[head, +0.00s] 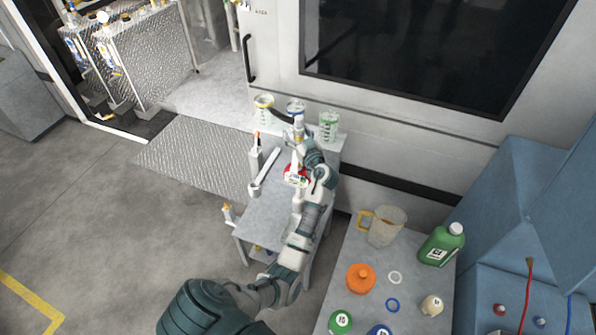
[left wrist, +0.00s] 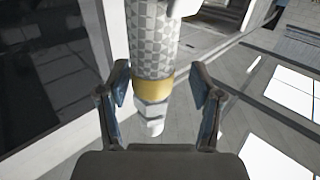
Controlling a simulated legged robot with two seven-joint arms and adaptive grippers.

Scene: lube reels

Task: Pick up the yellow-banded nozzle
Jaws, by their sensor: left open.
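The yellow-banded nozzle (left wrist: 153,87) shows in the left wrist view as a patterned grey-white cylinder with a yellow band and a pale faceted tip below it. It runs down from the top edge, between the two fingers of my left gripper (left wrist: 160,82). The fingers are open, with a visible gap on each side of the nozzle. The nozzle is hard to make out there. My right gripper is not in view.
A white wall (head: 400,140) stands close behind. A table (head: 365,275) at lower right holds a jug (head: 386,228), a green bottle (head: 440,245) and several caps.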

